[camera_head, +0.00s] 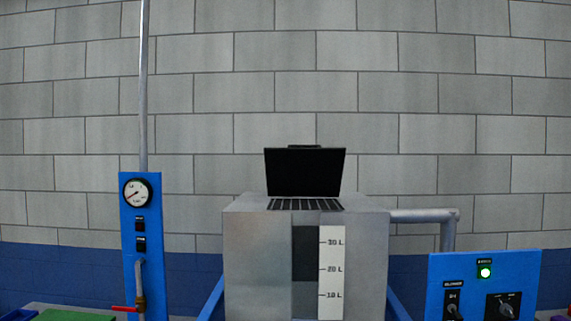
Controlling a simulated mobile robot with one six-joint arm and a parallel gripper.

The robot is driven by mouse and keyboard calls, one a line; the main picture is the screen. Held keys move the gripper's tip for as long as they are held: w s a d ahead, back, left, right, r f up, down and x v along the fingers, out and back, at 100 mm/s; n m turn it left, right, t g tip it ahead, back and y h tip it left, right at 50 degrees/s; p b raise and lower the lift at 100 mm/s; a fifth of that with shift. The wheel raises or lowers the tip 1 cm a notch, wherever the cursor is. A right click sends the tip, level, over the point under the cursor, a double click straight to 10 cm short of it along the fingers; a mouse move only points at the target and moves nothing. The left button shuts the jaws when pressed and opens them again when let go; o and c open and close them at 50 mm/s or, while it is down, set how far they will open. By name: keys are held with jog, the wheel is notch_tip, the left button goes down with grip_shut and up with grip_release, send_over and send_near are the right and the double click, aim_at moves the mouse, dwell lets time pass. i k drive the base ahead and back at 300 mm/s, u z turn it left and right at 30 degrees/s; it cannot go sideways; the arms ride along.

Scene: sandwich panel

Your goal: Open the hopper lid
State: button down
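The hopper (256,262) is a grey metal box in the middle of the head view. Its black lid (304,172) stands raised, nearly upright, at the back of the top opening. A small dark piece shows along the lid's upper edge. A dark slotted grate (305,204) lies uncovered in front of the lid. A dark sight window (305,254) and a white level scale (331,272) marked in litres are on the hopper's front. My gripper is not in view.
A blue panel (128,240) with a pressure gauge (136,193) and a red-handled valve stands at the left. A blue control box (484,285) with a lit green lamp stands at the right. A grey pipe (425,215) leaves the hopper's right side. A block wall is behind.

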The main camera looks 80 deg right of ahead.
aim_at(294, 170)
jog(key=u, duration=0.45)
jog(key=k, duration=1.1)
jog(key=z, duration=0.85)
jog(key=i, duration=0.95)
jog(key=u, duration=0.05)
